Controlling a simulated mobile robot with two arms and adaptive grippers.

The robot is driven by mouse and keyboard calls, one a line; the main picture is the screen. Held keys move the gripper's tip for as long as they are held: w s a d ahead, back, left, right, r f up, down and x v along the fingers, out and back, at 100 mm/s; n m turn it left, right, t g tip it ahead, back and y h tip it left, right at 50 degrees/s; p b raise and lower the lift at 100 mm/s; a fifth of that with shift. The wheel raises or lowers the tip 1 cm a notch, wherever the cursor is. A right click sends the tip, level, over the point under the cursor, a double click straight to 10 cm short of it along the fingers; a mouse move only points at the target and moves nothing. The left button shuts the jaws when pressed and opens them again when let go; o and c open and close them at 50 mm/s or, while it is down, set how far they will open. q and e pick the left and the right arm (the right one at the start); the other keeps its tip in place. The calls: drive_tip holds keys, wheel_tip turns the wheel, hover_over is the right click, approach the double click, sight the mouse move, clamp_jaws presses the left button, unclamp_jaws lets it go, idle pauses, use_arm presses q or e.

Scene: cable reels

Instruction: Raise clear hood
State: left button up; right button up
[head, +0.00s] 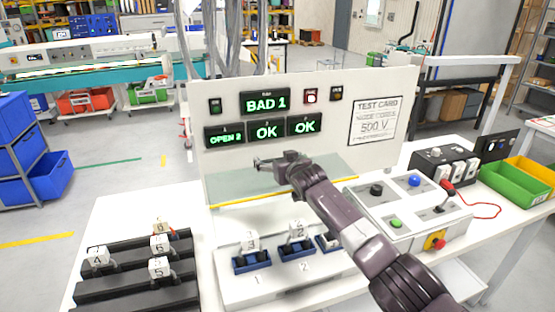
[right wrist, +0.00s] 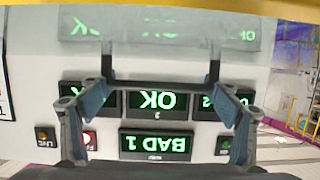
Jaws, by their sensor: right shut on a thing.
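The clear hood (head: 240,187) is a see-through pane with a yellow front edge, in front of the lower part of the white display panel (head: 225,140). It stands above the reels' bench fixture. In the right wrist view, which looks upside down, the hood (right wrist: 160,30) shows faint mirrored readouts. My right gripper (head: 275,163) is at the hood, in front of the panel. In the right wrist view my right gripper (right wrist: 160,72) has its fingers apart with a dark bar between them, seemingly the hood's handle; the exact contact is unclear. My left gripper is out of view.
A dark rack (head: 130,272) with numbered pieces stands at left. A control box (head: 400,205) with buttons is at right, near green and yellow bins. The panel reads BAD 1, OPEN 2, OK, OK.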

drive_tip(key=shift+s+d+f, duration=0.1)
drive_tip(key=shift+f, duration=0.45)
drive_tip(key=o, duration=1.7)
drive_tip(key=shift+r, duration=0.35)
drive_tip(key=shift+s+d+r, duration=0.1)
drive_tip(key=shift+s+r, duration=0.05)
drive_tip(key=shift+s, duration=0.45)
drive_tip(key=shift+v, duration=5.35)
drive_tip(key=shift+d, duration=0.1)
